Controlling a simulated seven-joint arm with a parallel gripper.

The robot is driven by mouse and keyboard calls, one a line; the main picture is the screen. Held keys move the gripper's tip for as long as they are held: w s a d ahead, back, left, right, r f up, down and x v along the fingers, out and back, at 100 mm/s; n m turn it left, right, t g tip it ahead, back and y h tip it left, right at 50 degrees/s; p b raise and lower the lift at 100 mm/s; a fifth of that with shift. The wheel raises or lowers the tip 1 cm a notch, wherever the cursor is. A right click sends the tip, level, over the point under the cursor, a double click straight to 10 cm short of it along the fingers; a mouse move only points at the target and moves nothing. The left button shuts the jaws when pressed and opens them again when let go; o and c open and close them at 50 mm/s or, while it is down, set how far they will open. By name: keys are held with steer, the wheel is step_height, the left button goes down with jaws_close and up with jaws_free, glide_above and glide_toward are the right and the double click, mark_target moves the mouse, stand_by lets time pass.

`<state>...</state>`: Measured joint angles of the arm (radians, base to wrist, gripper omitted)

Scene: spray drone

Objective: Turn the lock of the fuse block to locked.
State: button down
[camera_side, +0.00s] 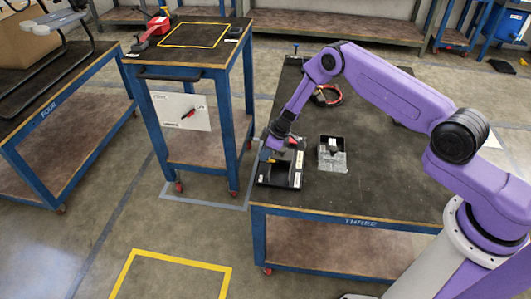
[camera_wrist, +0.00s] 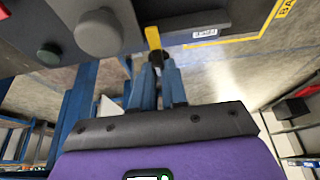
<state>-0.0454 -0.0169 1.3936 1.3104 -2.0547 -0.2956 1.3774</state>
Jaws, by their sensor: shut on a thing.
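The fuse block (camera_side: 283,172) is a dark box with white labels near the left front corner of table THREE. In the wrist view its grey body (camera_wrist: 140,12) fills the top, with a round grey knob, a green button and a black bar. The lock shows as a yellow lever (camera_wrist: 152,38) at the block's edge, pointing up in that picture. My gripper (camera_wrist: 159,62) is shut on the lock's small dark end, between its blue fingers. In the side view my gripper (camera_side: 268,153) is at the block's left side. The fingers partly hide the lock.
A cart (camera_side: 200,60) with a red item and a hanging white panel stands to the left. The table's right front is clear.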

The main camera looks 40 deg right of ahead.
steer(key=c, duration=1.2)
jaws_free()
steer(key=shift+o, duration=0.2)
steer(key=shift+r, duration=0.1)
steer(key=v, duration=1.7)
steer(key=shift+a+r, duration=0.15)
steer(key=shift+r, duration=0.05)
